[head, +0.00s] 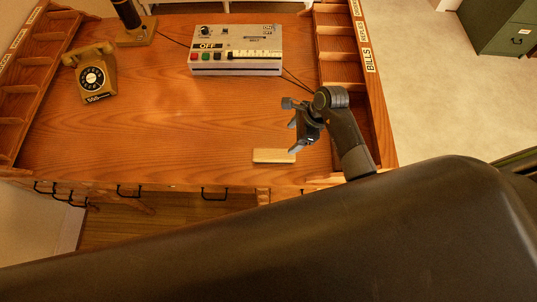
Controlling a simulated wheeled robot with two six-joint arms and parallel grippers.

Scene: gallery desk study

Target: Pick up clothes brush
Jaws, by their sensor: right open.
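A small light-wood block, which looks like the clothes brush (274,156), lies flat on the wooden desk (160,115) near its front edge. Its bristles cannot be made out. My right gripper (292,126) is open and empty, above the desk just beyond and slightly right of the brush. It does not appear to touch the brush. My left gripper is not in view.
A grey control box (236,50) with coloured buttons stands at the back of the desk. A yellow dial telephone (90,75) is at the left. Wooden pigeonhole racks line the left (35,80) and right (374,85) sides. The desk's middle is clear.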

